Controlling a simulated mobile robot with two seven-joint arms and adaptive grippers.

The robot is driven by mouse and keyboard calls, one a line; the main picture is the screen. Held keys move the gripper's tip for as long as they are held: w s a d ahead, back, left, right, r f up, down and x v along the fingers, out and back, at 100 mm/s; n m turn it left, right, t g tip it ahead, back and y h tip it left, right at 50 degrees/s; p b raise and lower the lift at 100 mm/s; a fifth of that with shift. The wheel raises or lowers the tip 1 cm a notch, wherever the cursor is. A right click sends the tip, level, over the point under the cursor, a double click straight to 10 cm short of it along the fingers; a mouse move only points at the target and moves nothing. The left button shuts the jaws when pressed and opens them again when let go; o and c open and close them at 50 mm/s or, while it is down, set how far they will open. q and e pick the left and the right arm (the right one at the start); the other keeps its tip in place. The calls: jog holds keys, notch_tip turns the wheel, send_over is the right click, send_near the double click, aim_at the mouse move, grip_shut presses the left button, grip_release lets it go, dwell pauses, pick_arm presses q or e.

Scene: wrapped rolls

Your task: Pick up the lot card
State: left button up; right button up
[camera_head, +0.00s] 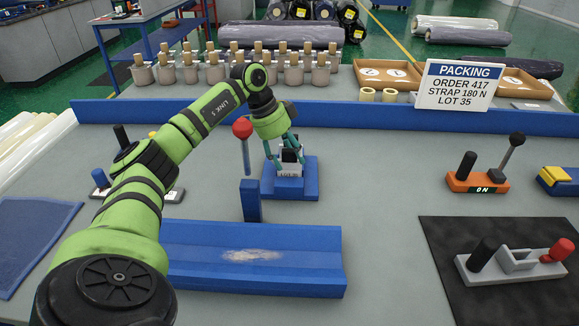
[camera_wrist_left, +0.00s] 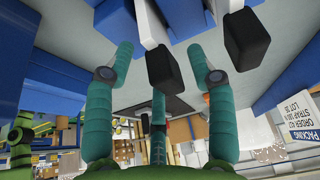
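My left gripper (camera_head: 287,156) reaches down over a blue stand (camera_head: 290,188) in the middle of the table. A small white piece with dark marks (camera_head: 289,170) stands upright there between its fingers; it may be the lot card, but is too small to read. In the left wrist view the teal fingers of the gripper (camera_wrist_left: 159,52) are spread apart. A black block (camera_wrist_left: 165,72) shows between them, and a second black block (camera_wrist_left: 247,37) is beyond the right finger. I cannot tell whether anything is touched. My right gripper is not in view.
A red-knobbed lever on a blue post (camera_head: 250,200) stands close left of the stand. A blue trough (camera_head: 250,262) lies in front. A blue rail (camera_head: 370,116) and a packing sign (camera_head: 459,85) are behind. An orange switch box (camera_head: 477,182) is right; the table between is clear.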

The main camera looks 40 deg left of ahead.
pick_arm(q)
jog(key=c, duration=0.8)
jog(key=shift+c, duration=0.2)
jog(key=shift+r, duration=0.15)
